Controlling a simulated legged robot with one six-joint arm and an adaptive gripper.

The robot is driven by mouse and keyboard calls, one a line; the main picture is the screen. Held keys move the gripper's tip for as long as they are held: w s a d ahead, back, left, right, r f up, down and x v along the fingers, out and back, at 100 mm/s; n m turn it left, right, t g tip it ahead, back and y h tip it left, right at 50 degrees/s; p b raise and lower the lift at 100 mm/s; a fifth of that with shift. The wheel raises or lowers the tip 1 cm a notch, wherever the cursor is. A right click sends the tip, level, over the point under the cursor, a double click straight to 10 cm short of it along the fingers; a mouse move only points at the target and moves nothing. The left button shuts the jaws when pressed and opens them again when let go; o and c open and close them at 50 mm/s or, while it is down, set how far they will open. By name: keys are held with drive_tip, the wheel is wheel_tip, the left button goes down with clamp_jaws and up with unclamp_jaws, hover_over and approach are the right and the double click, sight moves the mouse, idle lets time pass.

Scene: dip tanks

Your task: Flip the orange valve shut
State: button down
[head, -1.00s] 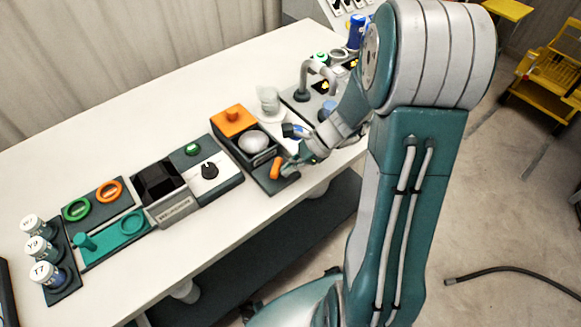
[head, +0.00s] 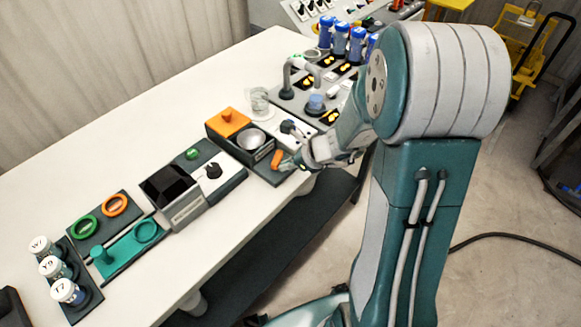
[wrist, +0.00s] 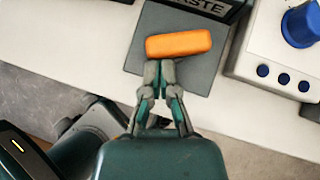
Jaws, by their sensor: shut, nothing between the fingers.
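The orange valve (wrist: 179,43) is a short rounded bar on a dark grey plate (wrist: 203,77). In the wrist view it lies nearly crosswise, its right end slightly higher. In the head view the valve (head: 277,158) is at the table's front edge, in front of the dark box with the silver bowl. My gripper (wrist: 160,68) is shut and empty. Its fingertips are at the valve's near side, by its left half; I cannot tell whether they touch it. In the head view my gripper (head: 287,163) is just right of the valve.
A box labelled "...STE" (wrist: 201,8) stands just behind the valve. A white panel with a blue knob (wrist: 302,24) is to the right. In the head view a tank with an orange lid (head: 228,122) and a faucet (head: 290,75) stand nearby. The table's front edge is close.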

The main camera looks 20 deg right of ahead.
drive_tip(key=shift+a, duration=0.55)
drive_tip(key=shift+w+d, duration=0.15)
drive_tip(key=shift+d, duration=0.55)
drive_tip(key=shift+w, duration=0.35)
drive_tip(key=shift+w+a+r, duration=0.1)
drive_tip(key=shift+w+a, duration=0.05)
drive_tip(key=shift+a, duration=0.05)
